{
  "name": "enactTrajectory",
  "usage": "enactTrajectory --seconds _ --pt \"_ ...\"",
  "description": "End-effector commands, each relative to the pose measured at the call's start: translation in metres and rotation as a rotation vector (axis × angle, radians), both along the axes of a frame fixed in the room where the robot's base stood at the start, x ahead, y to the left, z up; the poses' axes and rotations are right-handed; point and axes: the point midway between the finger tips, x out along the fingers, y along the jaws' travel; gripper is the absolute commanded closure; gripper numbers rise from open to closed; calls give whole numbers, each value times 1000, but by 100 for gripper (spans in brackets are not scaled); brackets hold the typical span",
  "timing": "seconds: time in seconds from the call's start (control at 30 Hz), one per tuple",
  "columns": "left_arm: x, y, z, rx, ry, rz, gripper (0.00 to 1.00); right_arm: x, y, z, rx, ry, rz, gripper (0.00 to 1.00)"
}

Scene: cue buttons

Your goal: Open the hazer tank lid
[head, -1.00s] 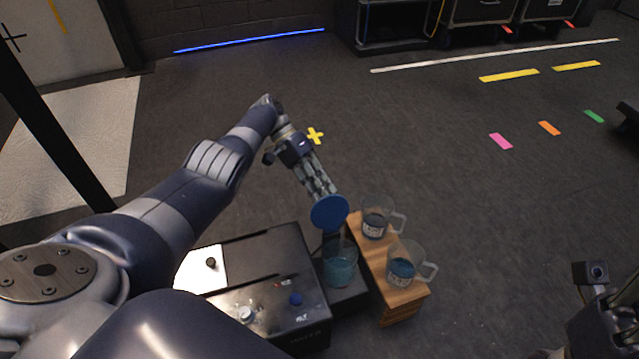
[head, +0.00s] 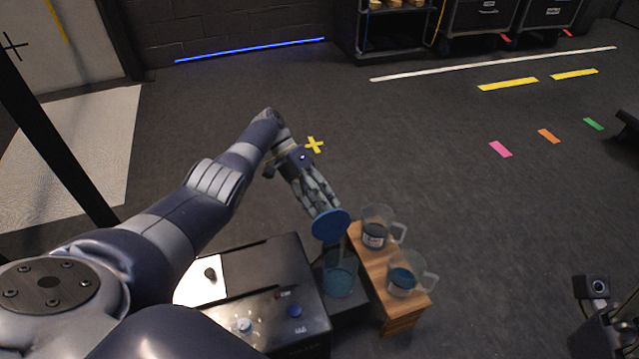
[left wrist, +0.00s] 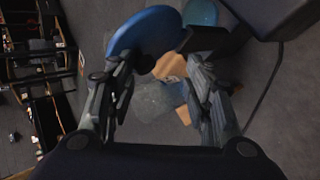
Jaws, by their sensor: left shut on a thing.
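The hazer tank (head: 341,276) is a clear container with blue liquid, beside the dark machine. Its round blue lid (head: 331,226) stands raised and tilted above the tank's opening. My left gripper (head: 324,206) reaches in from behind and is shut on the lid's edge; the contact is partly hidden. In the left wrist view the lid (left wrist: 145,34) is at the left finger, and the blue-green liquid of the tank (left wrist: 201,13) shows behind it.
The dark machine (head: 262,268) has a white patch, knobs and a blue button (head: 295,311). Open floor lies beyond.

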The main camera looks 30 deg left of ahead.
Motion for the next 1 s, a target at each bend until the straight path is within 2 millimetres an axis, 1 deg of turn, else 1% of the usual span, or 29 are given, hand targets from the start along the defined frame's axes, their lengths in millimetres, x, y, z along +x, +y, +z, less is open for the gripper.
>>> enactTrajectory --seconds 0.03,0.17,0.33,0.43,0.5,0.6,0.77,1.0 --pt "0 -3 0 2 -1 1 61 0 0 -1 0 0 0 60" --pt "0 -2 15 1 -6 2 61 0 0 -1 0 0 1 60" --pt "0 0 45 2 -10 0 61 0 0 0 0 1 1 60" --pt "0 1 67 2 -12 1 61 0 0 0 0 1 1 60" --pt "-1 2 78 4 -11 0 61 0 0 0 0 1 1 60" --pt "-1 3 88 2 -11 1 61 0 0 0 0 1 1 60" --pt "-1 1 97 -1 -10 -1 61 0 0 0 0 1 1 60" --pt "-1 1 98 -1 -8 -1 61 0 0 0 0 1 1 60"
